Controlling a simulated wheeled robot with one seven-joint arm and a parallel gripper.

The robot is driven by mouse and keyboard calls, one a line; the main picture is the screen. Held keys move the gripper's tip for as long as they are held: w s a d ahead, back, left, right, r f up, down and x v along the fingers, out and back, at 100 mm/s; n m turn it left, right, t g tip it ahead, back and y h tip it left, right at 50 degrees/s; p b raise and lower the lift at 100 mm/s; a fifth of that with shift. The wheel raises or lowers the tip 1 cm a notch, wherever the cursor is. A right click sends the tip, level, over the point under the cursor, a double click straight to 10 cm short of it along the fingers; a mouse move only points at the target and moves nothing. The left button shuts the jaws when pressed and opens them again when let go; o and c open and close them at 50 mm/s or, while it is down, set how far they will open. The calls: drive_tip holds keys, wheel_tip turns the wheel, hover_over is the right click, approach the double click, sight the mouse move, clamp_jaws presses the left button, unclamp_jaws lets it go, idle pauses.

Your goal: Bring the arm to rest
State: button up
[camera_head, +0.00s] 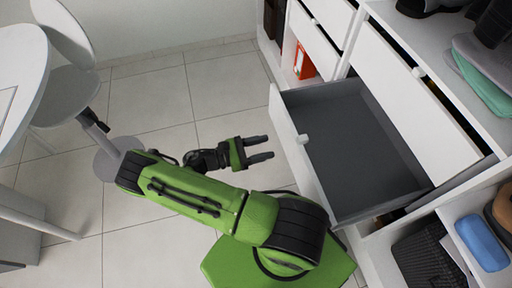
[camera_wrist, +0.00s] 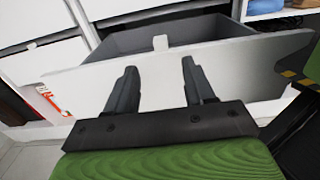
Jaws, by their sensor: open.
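My green and black arm reaches out over the tiled floor in the head view. My gripper (camera_head: 262,151) is open and empty, pointing right toward the front of a pulled-out drawer (camera_head: 350,140), with a gap between them. In the wrist view my gripper (camera_wrist: 157,92) shows two dark fingers apart with nothing between them. The white front of the drawer (camera_wrist: 230,70) stands ahead of the fingers there, with its small knob near the top edge.
The drawer is empty and juts from the white wardrobe. An orange item (camera_head: 304,62) stands in a shelf at its left. Folded clothes (camera_head: 484,75) lie upper right. A white chair (camera_head: 70,75) and round table (camera_head: 22,75) are left. Tiled floor (camera_head: 150,100) lies clear between.

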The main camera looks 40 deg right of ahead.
drive_tip(key=shift+v, duration=1.2)
drive_tip(key=a+r+m+t+y+p, duration=0.25)
drive_tip(key=r+m+y, duration=0.3)
drive_tip(key=r, duration=0.35)
drive_tip(key=a+r+m+t+y+p, duration=0.15)
drive_tip(key=a+r+m+y, duration=0.25)
drive_tip(key=r+y, duration=0.45)
drive_tip(key=s+a+r+m+t+y, duration=0.1)
drive_tip(key=s+a+r+m+t, duration=0.1)
drive_tip(key=r, duration=0.5)
drive_tip(key=s+a+r+m+t+y+p, duration=0.1)
drive_tip(key=s+a+r+m+t, duration=0.1)
drive_tip(key=s+a+r+t, duration=0.2)
drive_tip(key=s+r+t, duration=0.2)
drive_tip(key=s+r, duration=0.2)
drive_tip(key=shift+s+t+y+p, duration=0.3)
drive_tip(key=shift+s, duration=0.05)
